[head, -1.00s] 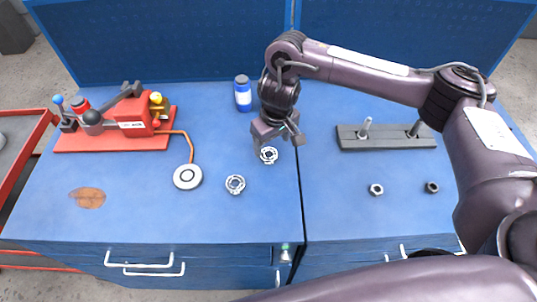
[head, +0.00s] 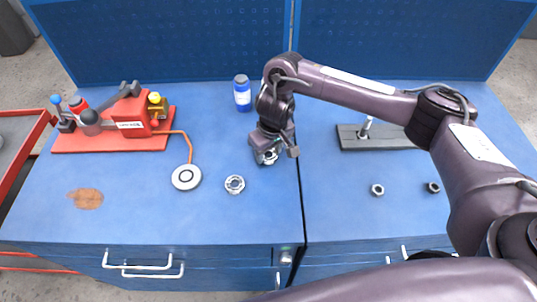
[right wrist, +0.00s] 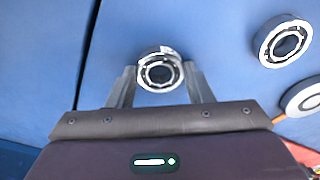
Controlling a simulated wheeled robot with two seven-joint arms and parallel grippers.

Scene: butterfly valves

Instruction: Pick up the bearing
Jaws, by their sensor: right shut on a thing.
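A bearing (head: 268,156), a small metal ring with a dark centre, is between the fingers of my right gripper (head: 268,154) over the blue bench. In the right wrist view the same bearing (right wrist: 160,71) sits between the two grey fingertips of the gripper (right wrist: 160,82), which are shut on it from both sides. I cannot tell whether the bearing is clear of the bench top. A second bearing (head: 235,184) lies on the bench to the left and nearer; it also shows in the right wrist view (right wrist: 284,42). My left gripper is out of view.
A round grey disc pad (head: 186,177) lies left of the second bearing, joined by an orange cord to a red tool base (head: 75,142). A blue bottle (head: 242,93) stands behind the gripper. Two nuts (head: 377,190) (head: 433,187) and a dark plate with studs (head: 350,141) are at right.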

